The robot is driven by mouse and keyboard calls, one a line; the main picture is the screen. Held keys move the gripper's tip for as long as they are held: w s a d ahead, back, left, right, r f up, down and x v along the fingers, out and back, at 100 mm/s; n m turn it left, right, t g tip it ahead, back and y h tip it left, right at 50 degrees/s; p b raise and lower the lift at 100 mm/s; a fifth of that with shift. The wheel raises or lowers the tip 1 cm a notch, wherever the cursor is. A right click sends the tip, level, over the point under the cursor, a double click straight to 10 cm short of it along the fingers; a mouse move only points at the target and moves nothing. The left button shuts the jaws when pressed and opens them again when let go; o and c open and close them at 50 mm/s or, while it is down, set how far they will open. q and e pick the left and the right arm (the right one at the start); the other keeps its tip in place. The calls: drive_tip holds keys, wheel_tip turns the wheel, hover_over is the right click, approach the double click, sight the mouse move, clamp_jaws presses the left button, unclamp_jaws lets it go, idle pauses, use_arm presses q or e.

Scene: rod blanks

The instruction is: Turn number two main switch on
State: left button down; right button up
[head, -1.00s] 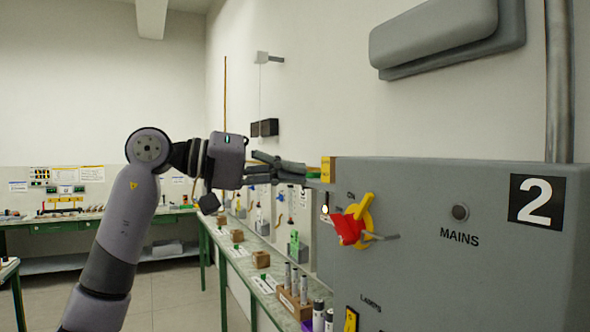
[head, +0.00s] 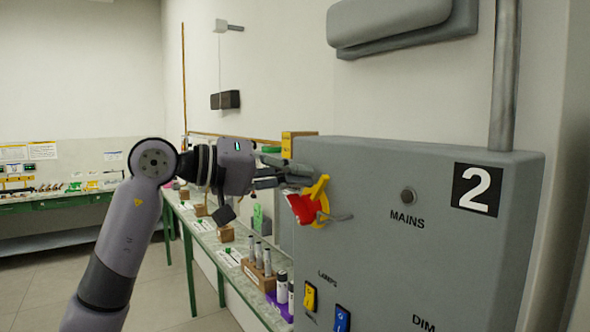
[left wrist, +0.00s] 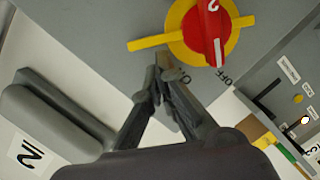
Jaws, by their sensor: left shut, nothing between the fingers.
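The grey number 2 box (head: 440,275) carries the MAINS switch, a red handle (head: 301,208) on a yellow plate (head: 319,190). In the left wrist view the red handle (left wrist: 208,25) has a white line pointing toward the OFF lettering. The ON lettering is partly hidden by my fingers. My left gripper (head: 298,177) is shut and empty, with its fingertips close to the switch's upper side. In the left wrist view its fingertips (left wrist: 160,72) are beside the yellow ring. I cannot tell if they touch the panel. My right gripper is out of view.
A round grey indicator (head: 408,195) sits above the MAINS lettering. Below are a yellow lamp switch (head: 310,297) and a blue switch (head: 342,319). A bench with rod blanks in a wooden block (head: 262,276) runs along the wall behind the gripper. A conduit (head: 503,80) rises from the box.

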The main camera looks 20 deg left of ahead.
sight(320, 185)
use_arm(q)
drive_tip(key=shift+s+d+m, duration=0.25)
drive_tip(key=shift+m, duration=0.35)
drive_tip(key=shift+s+d+f+m+y+b, duration=0.1)
drive_tip(key=shift+s+d+m+y+b, duration=0.05)
drive_tip(key=shift+m+y+b, duration=0.2)
drive_tip(key=shift+s+d+f+m+b, duration=0.15)
drive_tip(key=shift+s+d+m+b, duration=0.1)
drive_tip(key=shift+d+m+b, duration=0.15)
drive_tip(key=shift+s+d+f+b, duration=0.35)
drive_tip(key=shift+s+d+b, duration=0.15)
drive_tip(key=shift+d+b, duration=0.05)
drive_tip(key=shift+s+d+f+m+y, duration=0.15)
drive_tip(key=shift+d+f+m+y, duration=0.15)
drive_tip(key=shift+m, duration=0.35)
drive_tip(key=shift+s+d+f+b, duration=0.1)
drive_tip(key=shift+s+d+b, duration=0.1)
drive_tip(key=shift+b, duration=0.25)
drive_tip(key=shift+f, duration=0.1)
